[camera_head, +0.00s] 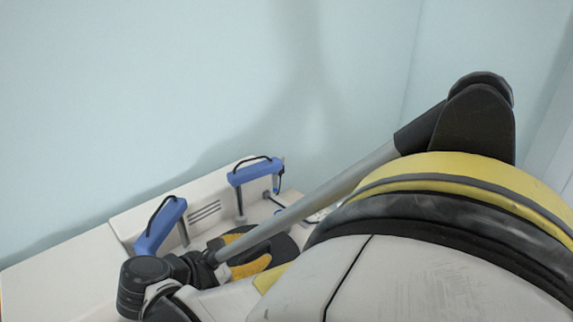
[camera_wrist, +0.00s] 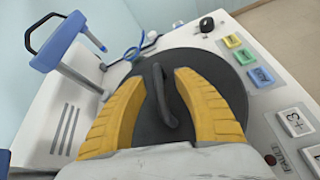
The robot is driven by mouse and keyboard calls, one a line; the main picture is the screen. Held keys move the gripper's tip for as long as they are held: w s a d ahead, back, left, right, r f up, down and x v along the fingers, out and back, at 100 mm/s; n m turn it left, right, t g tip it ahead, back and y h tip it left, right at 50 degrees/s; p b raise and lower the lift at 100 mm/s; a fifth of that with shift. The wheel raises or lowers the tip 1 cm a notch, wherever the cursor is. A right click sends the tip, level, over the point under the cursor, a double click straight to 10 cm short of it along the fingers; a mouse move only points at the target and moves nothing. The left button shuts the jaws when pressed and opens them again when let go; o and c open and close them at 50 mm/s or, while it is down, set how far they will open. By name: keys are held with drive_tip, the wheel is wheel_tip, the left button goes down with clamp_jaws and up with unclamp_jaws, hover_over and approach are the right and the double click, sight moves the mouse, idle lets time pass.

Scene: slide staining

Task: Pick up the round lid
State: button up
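The round lid (camera_wrist: 225,92) is a dark grey disc with a raised bar handle (camera_wrist: 160,95) across its middle. It lies on top of the white machine. In the head view only a dark part of the lid (camera_head: 286,246) shows behind my gripper (camera_head: 247,254). In the wrist view my gripper (camera_wrist: 158,76) is open, with one yellow finger on each side of the handle. A gap shows between the handle and each finger. I cannot tell whether the fingertips touch the lid's surface.
The white machine (camera_wrist: 262,103) has coloured buttons (camera_wrist: 246,57) and white buttons (camera_wrist: 295,122) on the right. A blue-handled frame (camera_head: 160,228) and another blue-handled frame (camera_head: 254,173) stand near the back. A small black object (camera_wrist: 206,23) sits beyond the lid. A wall is close behind.

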clamp_jaws()
idle(0.4)
